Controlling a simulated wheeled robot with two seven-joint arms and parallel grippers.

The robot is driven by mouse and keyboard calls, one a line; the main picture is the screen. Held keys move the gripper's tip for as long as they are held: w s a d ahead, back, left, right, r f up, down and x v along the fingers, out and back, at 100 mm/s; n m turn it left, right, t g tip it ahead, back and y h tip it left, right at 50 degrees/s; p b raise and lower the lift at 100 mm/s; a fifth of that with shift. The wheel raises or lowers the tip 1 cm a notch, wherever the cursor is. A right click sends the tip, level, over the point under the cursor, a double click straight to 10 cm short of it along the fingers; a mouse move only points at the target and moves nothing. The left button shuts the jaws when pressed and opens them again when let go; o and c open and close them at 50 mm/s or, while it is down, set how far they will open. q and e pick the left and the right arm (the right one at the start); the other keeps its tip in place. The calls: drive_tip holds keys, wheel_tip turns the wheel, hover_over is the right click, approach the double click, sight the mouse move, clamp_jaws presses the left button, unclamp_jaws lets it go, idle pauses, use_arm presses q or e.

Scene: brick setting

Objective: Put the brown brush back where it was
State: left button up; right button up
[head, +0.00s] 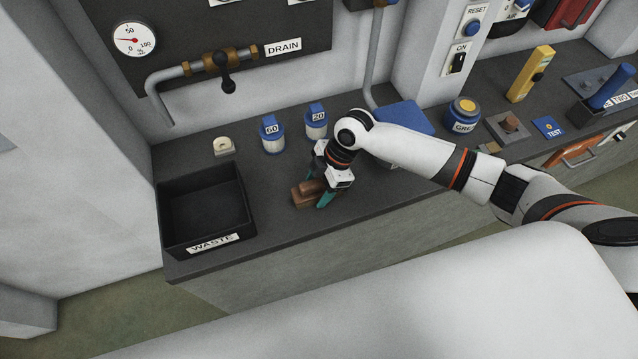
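The brown brush (306,194) is a small block with a raised, rounded top. It sits on the dark counter (270,220) near the front edge, right of the black bin. My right gripper (322,181) is low over the counter at the brush's right end. Its teal fingers look spread apart, one at the near side of the brush and one toward the back. I cannot tell whether they touch it. My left gripper is not in view.
A black bin labelled WASTE (247,222) stands left. Two blue-lidded jars, marked 60 (272,140) and 20 (316,125), and a cream item (223,147) stand behind. A blue-lidded box (405,118) is behind my arm. Counter between bin and brush is clear.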

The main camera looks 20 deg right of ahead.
drive_tip(key=shift+r, duration=0.1)
drive_tip(key=b+v, duration=0.2)
drive_tip(key=v, duration=1)
